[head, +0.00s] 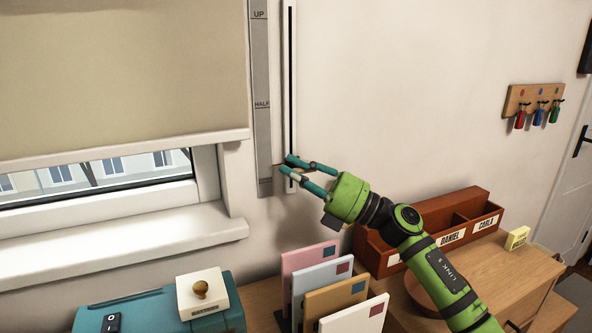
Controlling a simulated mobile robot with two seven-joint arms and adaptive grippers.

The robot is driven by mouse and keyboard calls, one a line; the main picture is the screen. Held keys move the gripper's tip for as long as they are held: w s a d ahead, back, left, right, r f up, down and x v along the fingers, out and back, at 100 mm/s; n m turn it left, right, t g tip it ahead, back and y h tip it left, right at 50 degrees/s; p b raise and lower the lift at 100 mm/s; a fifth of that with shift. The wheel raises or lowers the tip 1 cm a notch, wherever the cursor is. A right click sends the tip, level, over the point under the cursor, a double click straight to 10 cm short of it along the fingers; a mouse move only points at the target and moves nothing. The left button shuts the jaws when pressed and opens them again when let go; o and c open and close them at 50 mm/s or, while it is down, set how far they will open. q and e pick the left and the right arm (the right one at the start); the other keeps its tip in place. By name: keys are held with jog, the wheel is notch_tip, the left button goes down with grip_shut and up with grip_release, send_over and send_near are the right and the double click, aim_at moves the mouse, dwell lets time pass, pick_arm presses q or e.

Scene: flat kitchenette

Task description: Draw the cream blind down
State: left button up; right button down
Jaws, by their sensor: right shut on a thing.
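The cream blind (120,75) hangs over the window at the upper left. Its pale bottom bar (125,150) is above the sill, and a strip of glass (90,175) shows below it. Right of the window is a grey scale (261,60) marked UP and HALF, and beside it a white upright track (291,60) with a dark slot. My right gripper (286,164) is shut at the low part of the track, well below the HALF mark, on what seems to be the slider knob, mostly hidden by the fingers. My left gripper is out of view.
Below stand several upright envelopes (318,265) and a brown sorter box (470,225) on a wooden top. A teal case (140,290) bearing a white box with a knob (202,290) is at the lower left. Key hooks (535,100) hang on the right wall. The wall around the track is clear.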

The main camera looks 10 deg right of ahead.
jog(key=c, duration=1.1)
grip_release()
jog(key=v, duration=1.2)
